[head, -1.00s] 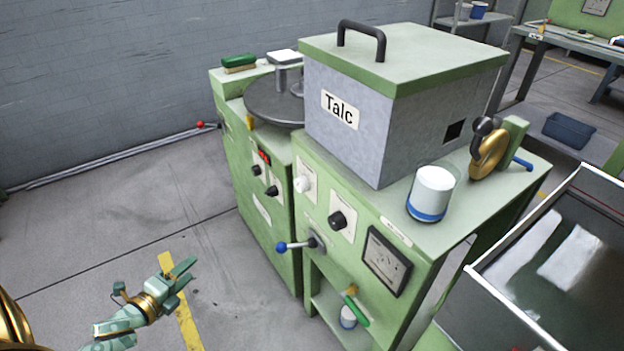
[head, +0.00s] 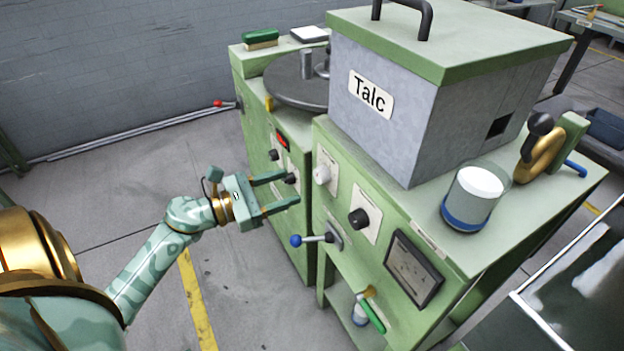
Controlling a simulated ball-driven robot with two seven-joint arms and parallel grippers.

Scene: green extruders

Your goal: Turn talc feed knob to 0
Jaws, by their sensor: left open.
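In the head view the green talc machine stands right of centre, topped by a grey hopper box (head: 400,110) labelled "Talc". On its front panel are a white knob (head: 322,175) on a white plate and a black knob (head: 359,218) on another white plate. The markings on both plates are too small to read, so I cannot tell which is the feed knob or its setting. My left gripper (head: 283,192) is open and empty, its fingers pointing right, left of the white knob and apart from it in the picture. My right gripper is not in view.
A blue-tipped lever (head: 296,240) sticks out left below the knobs. A dark gauge (head: 413,268) is lower right on the panel. A glass of white powder (head: 472,198) stands on the machine top. A second green machine (head: 255,150) stands behind. The floor at left is clear.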

